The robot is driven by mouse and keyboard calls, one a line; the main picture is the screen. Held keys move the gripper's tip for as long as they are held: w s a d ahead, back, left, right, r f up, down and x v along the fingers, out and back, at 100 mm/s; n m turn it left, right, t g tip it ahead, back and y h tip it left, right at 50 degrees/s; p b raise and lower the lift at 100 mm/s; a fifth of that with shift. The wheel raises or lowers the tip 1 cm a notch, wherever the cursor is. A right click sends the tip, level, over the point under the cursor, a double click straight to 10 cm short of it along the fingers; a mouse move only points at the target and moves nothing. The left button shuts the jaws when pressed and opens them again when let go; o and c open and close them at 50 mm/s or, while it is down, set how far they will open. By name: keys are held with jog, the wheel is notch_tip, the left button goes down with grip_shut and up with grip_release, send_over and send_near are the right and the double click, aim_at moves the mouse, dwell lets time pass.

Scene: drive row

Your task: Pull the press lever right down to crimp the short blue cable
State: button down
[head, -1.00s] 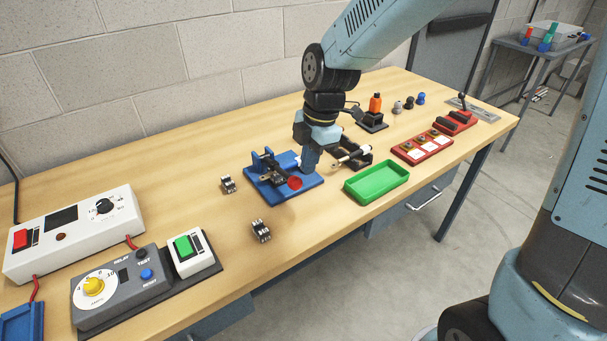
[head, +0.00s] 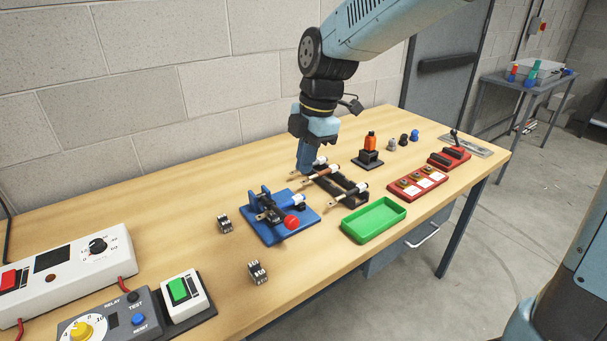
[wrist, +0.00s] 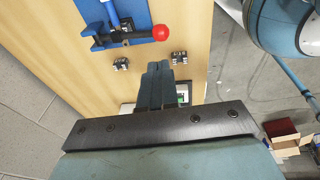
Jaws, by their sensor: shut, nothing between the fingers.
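The press (head: 262,228) has a blue base and a dark lever ending in a red knob (head: 291,222). The lever looks low, with its knob at the base's front right edge. I cannot tell whether it is at its full stop. The short blue cable (head: 296,201) lies at the press, its end partly hidden by the press parts. In the wrist view the red knob (wrist: 160,32) and the blue cable (wrist: 111,12) also show. My gripper (head: 305,170) is shut and empty, above the table behind the press, apart from the knob.
A black rack (head: 350,196) holding cables stands right of the press, close to my gripper. A green tray (head: 373,221) is in front of it. Two small connector blocks (head: 224,224) (head: 258,272) lie left of and in front of the press.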

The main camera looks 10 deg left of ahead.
aim_at(293, 217)
jog(key=f, duration=0.4)
jog(key=a+f, duration=0.1)
jog(key=f, duration=0.3)
jog(key=a+f, duration=0.1)
jog(key=f, duration=0.3)
jog(key=shift+s+a+f, duration=0.15)
jog(key=shift+s+f, duration=0.05)
jog(key=shift+f, duration=0.05)
